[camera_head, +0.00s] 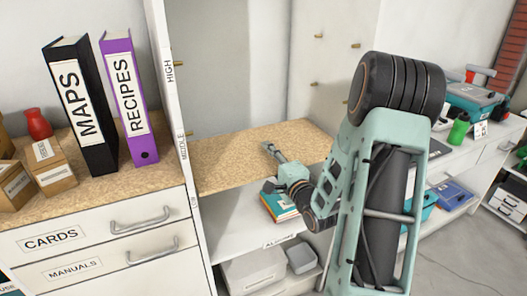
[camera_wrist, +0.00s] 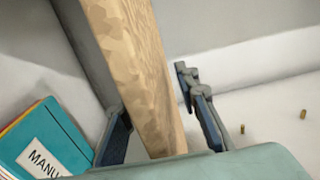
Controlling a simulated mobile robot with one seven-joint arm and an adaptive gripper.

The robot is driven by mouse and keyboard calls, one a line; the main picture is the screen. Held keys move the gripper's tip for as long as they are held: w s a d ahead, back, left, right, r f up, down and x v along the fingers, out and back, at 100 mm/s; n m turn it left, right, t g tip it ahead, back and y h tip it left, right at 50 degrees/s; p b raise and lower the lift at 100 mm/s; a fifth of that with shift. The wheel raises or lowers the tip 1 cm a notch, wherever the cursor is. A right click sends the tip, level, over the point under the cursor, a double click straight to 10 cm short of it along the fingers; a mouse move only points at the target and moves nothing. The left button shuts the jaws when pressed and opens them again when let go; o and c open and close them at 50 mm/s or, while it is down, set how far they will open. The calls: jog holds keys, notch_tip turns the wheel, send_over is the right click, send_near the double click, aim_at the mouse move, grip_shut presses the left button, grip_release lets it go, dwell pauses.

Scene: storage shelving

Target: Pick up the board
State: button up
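The board (camera_head: 230,157) is a speckled tan particle-board shelf lying in the open cabinet bay at the MIDDLE label. My gripper (camera_head: 270,152) is at its front edge, one finger showing above the board; the lower finger is hidden. In the wrist view the board (camera_wrist: 135,60) runs between the two fingers of my gripper (camera_wrist: 163,130). The left finger is close to one face; I cannot tell whether it touches. A clear gap separates the right finger from the other face. The gripper is open around the board's edge.
Brass pegs (camera_head: 318,36) stick out of the bay's walls above the board. The MAPS binder (camera_head: 80,103) and RECIPES binder (camera_head: 128,97) stand on the left cabinet. Books (camera_head: 279,206) lie on the white shelf below, near my wrist. A white side panel (camera_head: 172,90) bounds the bay.

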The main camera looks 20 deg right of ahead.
jog(key=shift+w, duration=0.7)
grip_shut()
jog(key=shift+r, duration=0.15)
